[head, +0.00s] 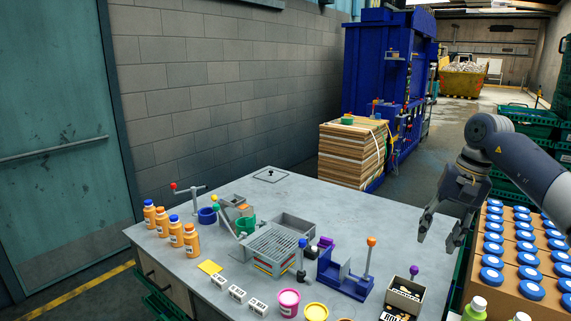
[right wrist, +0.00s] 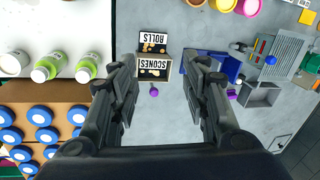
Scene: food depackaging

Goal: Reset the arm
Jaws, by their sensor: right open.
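My right gripper (head: 442,228) is at the right side of the head view, raised over the right edge of the grey table (head: 300,195). Its two fingers are spread apart with nothing between them. In the right wrist view the open fingers (right wrist: 162,88) point toward the tabletop, with a box labelled scones (right wrist: 153,63) below, in the gap between them. My left gripper is not in view.
The table holds orange bottles (head: 191,241), a grey slotted rack (head: 272,248), a blue fixture (head: 345,278), a pink tub (head: 288,303) and a yellow tub (head: 316,312). Blue-capped containers (head: 492,275) stand right of the table. A blue machine (head: 385,75) stands behind. The table's back part is mostly clear.

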